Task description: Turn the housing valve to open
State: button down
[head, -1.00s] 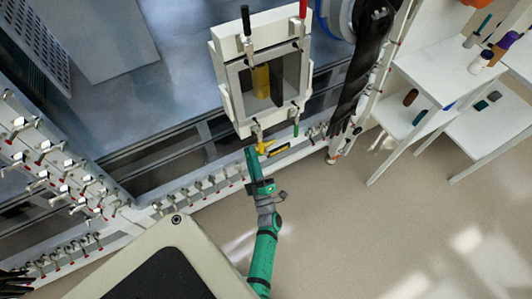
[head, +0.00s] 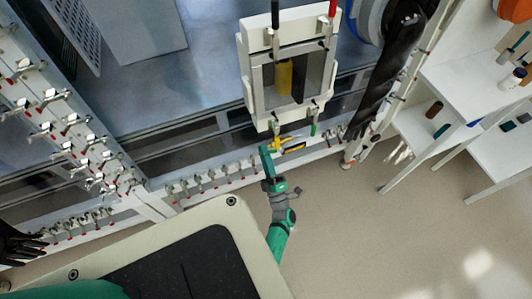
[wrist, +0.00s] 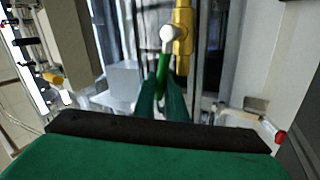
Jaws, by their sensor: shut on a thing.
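The housing (head: 244,85) is a white frame with a clear window, in the upper middle of the head view. A yellow valve body (head: 278,143) sits below its lower edge, and it shows upright in the wrist view (wrist: 183,40). A green valve handle (wrist: 163,70) hangs from a white round pivot (wrist: 168,35) beside the yellow body, slightly tilted. My gripper (head: 265,154) is just left of the valve in the head view. In the wrist view its green fingers (wrist: 161,98) are shut around the handle's lower end. The handle's tip is hidden between them.
A clamp with a red tip (wrist: 279,137) is close on the right in the wrist view. A row of clamps (head: 205,180) runs along the rail left of the valve. A black glove (head: 385,85) hangs right of the housing. White shelves (head: 475,100) stand farther right; floor below is clear.

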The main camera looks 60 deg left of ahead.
jog(key=shift+s, duration=0.1)
jog(key=c, duration=1.8)
grip_release()
jog(key=v, duration=1)
jog(key=shift+d+f, duration=0.2)
jog(key=shift+d, duration=0.15)
